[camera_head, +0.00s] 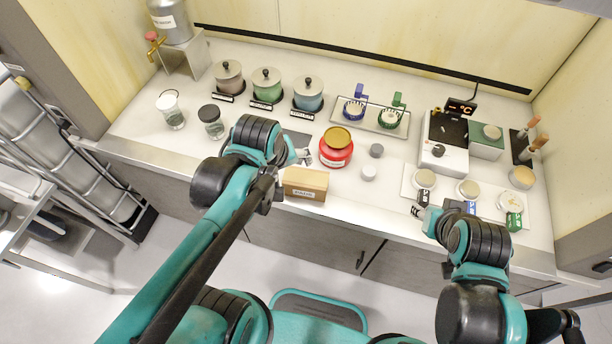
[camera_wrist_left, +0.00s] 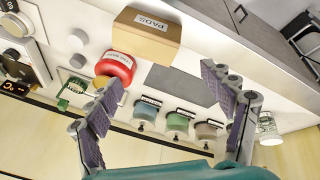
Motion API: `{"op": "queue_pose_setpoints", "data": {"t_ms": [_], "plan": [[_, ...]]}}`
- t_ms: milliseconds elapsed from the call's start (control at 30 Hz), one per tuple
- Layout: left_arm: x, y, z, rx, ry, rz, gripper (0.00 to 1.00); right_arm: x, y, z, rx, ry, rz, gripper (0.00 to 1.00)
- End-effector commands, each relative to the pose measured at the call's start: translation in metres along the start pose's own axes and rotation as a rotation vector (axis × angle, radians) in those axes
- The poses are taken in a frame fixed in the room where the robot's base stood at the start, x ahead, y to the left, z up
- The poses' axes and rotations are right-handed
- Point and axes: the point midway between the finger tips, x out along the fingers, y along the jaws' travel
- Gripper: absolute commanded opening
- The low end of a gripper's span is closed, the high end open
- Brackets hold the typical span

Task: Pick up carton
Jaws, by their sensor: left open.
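The carton is a tan box labelled PADS (camera_head: 305,184) at the counter's front edge, beside my left wrist. It also shows in the left wrist view (camera_wrist_left: 147,38), upper middle, beyond the fingertips. My left gripper (camera_head: 296,156) is over the counter just behind the carton and partly hidden by its own wrist. In the left wrist view its two padded fingers (camera_wrist_left: 168,98) are wide apart with nothing between them, and the carton is clear of them. My right gripper (camera_head: 424,208) is by the front right of the counter, mostly hidden by its arm; its jaws cannot be made out.
A red jar (camera_head: 336,150) stands close right of the carton. A dark flat mat (camera_wrist_left: 182,85) lies beside it. Three lidded canisters (camera_head: 266,86) stand behind, glass jars (camera_head: 171,112) at left.

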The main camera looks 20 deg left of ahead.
Motion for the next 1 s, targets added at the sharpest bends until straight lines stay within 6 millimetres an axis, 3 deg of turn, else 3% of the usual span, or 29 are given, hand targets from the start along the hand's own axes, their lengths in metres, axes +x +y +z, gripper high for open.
{"op": "queue_pose_setpoints", "data": {"t_ms": [300, 500, 1000], "plan": [[0.064, 0.032, -0.009, -0.673, -0.155, -0.216, 0.81, 0.002, 0.0, 0.001, 0.0, 0.0, 0.0, 0.4], [0.096, 0.041, -0.006, -0.956, -0.169, -0.344, 0.81, 0.001, 0.0, 0.001, 0.0, 0.0, 0.0, 0.4], [0.154, 0.028, 0.012, -1.031, -0.166, -0.379, 0.81, 0.017, 0.0, 0.012, 0.0, 0.0, 0.0, 0.4]]}}
